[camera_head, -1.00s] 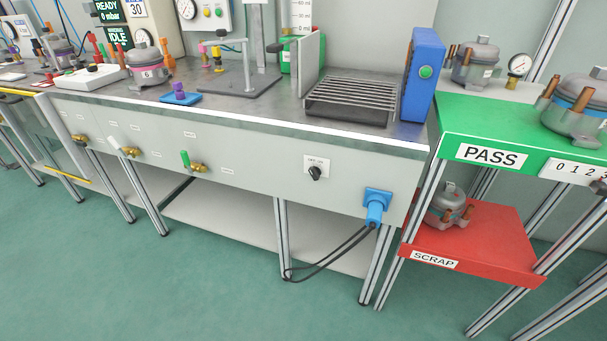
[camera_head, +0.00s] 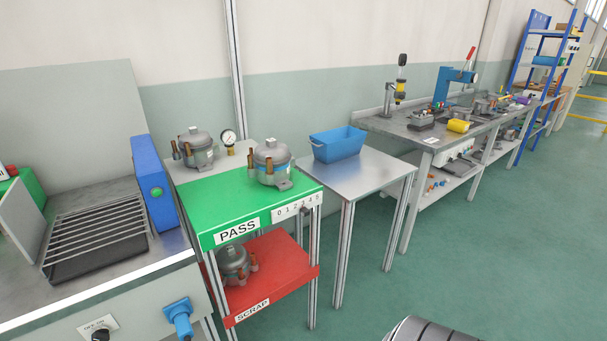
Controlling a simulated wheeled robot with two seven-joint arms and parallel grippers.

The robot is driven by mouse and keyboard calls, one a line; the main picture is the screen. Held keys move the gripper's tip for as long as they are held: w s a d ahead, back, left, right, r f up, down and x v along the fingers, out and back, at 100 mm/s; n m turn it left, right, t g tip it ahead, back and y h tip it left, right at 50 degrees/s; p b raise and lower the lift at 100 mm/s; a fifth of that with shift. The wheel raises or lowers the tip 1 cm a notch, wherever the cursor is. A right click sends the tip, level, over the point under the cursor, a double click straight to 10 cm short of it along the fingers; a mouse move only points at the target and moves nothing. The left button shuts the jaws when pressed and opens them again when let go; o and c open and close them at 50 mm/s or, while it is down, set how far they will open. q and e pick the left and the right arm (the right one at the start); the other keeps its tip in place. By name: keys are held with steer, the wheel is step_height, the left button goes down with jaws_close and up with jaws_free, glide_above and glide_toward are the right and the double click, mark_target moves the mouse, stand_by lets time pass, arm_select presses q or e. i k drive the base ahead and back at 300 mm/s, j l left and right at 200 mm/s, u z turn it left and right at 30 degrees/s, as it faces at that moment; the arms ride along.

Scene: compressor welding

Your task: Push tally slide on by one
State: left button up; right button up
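The tally strip (camera_head: 297,207) is a white plate with black numbers starting 0, 1, 2. It is fixed on the front edge of the green PASS shelf (camera_head: 213,206), right of the PASS label (camera_head: 238,231). The slide on it is too small to make out clearly, and I cannot tell which number it stands at. Neither of my grippers shows in the head view.
Compressors stand on the PASS shelf (camera_head: 271,162) and on the red SCRAP shelf (camera_head: 269,293) below. A metal table (camera_head: 366,172) with a blue bin (camera_head: 338,144) stands close on the right. The green floor (camera_head: 450,270) in front is open.

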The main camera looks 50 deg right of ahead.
mark_target(305, 211)
steer(key=z, duration=1.5)
steer(key=l, duration=0.1)
